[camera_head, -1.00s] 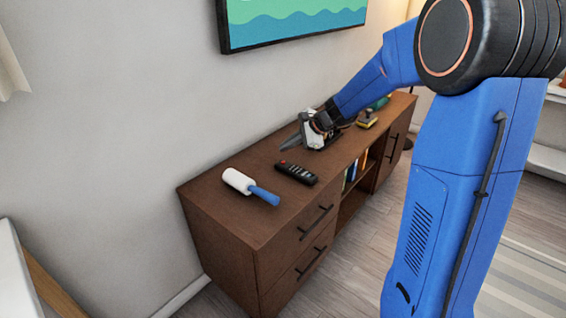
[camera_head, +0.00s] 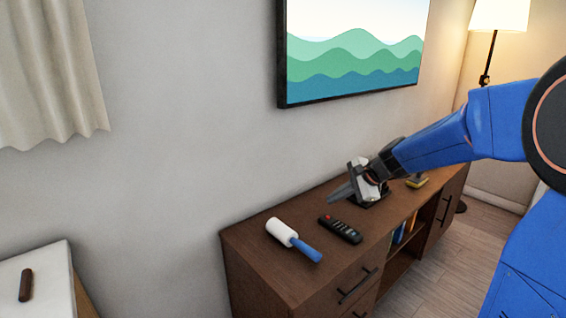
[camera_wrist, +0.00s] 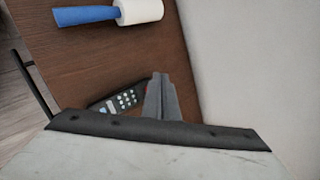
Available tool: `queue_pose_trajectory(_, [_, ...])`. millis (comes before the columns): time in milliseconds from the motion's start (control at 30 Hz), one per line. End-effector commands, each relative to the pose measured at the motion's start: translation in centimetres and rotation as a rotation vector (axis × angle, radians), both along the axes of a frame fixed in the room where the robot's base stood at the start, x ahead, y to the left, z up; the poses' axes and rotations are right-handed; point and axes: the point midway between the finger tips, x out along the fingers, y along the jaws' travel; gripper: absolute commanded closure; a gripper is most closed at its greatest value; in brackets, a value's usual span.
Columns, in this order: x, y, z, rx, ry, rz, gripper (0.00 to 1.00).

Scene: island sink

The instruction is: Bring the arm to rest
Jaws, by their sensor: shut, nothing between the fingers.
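My blue arm (camera_head: 440,142) reaches in from the right in the head view, over a dark brown sideboard (camera_head: 262,262). My gripper (camera_head: 340,195) is shut and empty, its fingers pointing left above the sideboard top. In the wrist view my gripper's fingertips (camera_wrist: 158,78) are together, with nothing between them. A black remote (camera_head: 340,229) lies on the sideboard below and in front of the gripper. It also shows in the wrist view (camera_wrist: 118,101), partly hidden by the gripper.
A lint roller (camera_head: 295,240) with a blue handle lies left of the remote. A yellow-and-dark object (camera_head: 416,181) sits farther back. A wall picture (camera_head: 350,60) hangs above. A white surface (camera_head: 45,290) with a brown object (camera_head: 26,285) is at lower left. A lamp (camera_head: 498,14) stands behind.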

Motion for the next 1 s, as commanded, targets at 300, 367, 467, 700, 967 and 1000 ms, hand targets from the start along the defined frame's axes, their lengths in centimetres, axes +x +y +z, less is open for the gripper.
queue_pose_trajectory(300, [-11.2,0.6,2.2,-0.264,-0.116,0.302,1.0])
queue_pose_trajectory(367, [-13.2,0.5,2.4,-0.315,-0.136,0.357,1.0])
queue_pose_trajectory(467, [-16.5,0.2,2.5,-0.401,-0.167,0.448,1.0])
queue_pose_trajectory(700, [-24.1,-1.2,2.1,-0.607,-0.228,0.661,1.0])
queue_pose_trajectory(967, [-31.5,-3.7,0.9,-0.834,-0.274,0.881,1.0])
queue_pose_trajectory(1000, [-32.5,-4.1,0.7,-0.868,-0.278,0.912,1.0])
